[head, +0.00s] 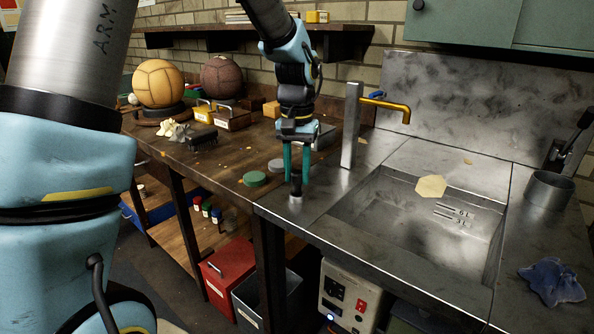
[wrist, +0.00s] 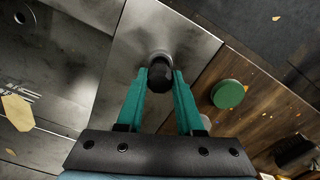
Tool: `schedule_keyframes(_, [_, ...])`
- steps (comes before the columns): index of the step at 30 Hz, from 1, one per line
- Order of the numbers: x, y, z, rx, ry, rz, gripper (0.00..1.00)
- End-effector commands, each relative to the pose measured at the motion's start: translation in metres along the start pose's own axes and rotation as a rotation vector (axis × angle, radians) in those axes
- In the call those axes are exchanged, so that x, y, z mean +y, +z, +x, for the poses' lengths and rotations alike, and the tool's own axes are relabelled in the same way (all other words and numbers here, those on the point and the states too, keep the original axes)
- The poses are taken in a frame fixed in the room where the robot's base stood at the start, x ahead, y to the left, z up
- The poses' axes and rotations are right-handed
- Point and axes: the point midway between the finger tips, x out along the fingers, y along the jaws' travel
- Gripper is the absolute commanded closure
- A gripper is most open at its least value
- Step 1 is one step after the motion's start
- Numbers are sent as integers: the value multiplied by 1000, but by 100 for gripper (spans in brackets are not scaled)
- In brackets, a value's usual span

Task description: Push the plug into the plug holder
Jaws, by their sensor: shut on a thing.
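My gripper (head: 297,177) points down over the near left corner of the steel counter. Its two teal fingers are shut on the plug (head: 296,186), a small dark piece with a rounded black top. In the wrist view the black plug (wrist: 160,76) sits between the fingertips. A short grey metal round piece (head: 295,199) shows directly below the plug on the counter. It looks like the plug holder, but it may be the plug's lower part. The fingers and plug hide most of it, so I cannot tell how deep the plug sits.
A steel post (head: 351,125) with a brass tap (head: 388,106) stands behind my gripper. The sink (head: 400,232) opens to the right. A green round tin (head: 255,179) lies on the wooden bench to the left. A blue cloth (head: 552,282) lies far right.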

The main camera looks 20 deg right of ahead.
Motion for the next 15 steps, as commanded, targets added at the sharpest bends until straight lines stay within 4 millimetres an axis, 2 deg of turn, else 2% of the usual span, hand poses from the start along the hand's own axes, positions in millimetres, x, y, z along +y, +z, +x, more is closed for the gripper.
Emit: schedule_keyframes(15, [0, 0, 5, 0, 0, 0, 100])
